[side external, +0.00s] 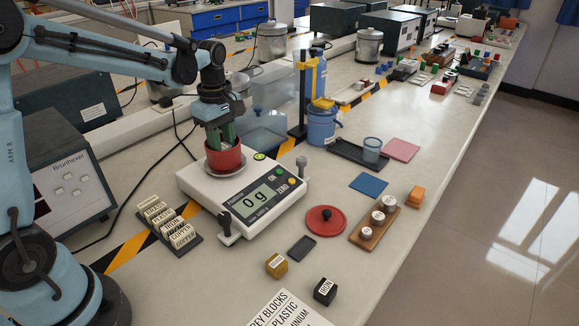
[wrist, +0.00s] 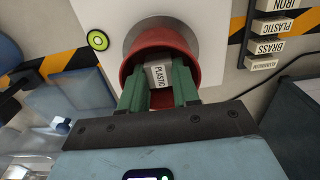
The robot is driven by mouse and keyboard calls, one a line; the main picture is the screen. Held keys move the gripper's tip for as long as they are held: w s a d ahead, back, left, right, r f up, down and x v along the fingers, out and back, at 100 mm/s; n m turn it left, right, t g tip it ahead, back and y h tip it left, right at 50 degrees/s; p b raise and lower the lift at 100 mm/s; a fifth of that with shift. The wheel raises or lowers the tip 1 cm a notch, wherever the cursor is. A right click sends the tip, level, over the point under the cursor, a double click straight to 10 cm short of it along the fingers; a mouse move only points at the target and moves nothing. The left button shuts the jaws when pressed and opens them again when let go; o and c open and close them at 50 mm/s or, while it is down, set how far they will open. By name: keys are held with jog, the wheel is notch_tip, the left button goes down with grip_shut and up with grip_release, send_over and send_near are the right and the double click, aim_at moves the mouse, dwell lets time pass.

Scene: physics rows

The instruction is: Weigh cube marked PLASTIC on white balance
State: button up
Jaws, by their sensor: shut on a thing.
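The white balance (side external: 237,196) stands on the bench, and its display reads 0 g. A red cup (side external: 220,158) sits on its round metal pan, and the cup also shows in the wrist view (wrist: 187,38). My gripper (side external: 222,140) reaches down into the cup from above. In the wrist view my gripper (wrist: 159,82) has its green fingers inside the cup mouth, shut on the light grey cube marked PLASTIC (wrist: 159,74). The cube is hidden in the side external view. Whether it touches the cup floor cannot be told.
A brass-coloured cube (side external: 277,266) and a dark IRON cube (side external: 325,291) lie in front of the balance. A rack of name plates (side external: 170,227) stands to its left. A red lid (side external: 326,220) and a weight block (side external: 376,224) lie to its right.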

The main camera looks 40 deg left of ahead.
jog(key=shift+f, duration=0.4)
jog(key=o, duration=1)
jog(key=shift+c, duration=1.1)
jog(key=shift+o, duration=0.2)
jog(key=shift+r, duration=0.15)
jog(key=shift+r, duration=3.85)
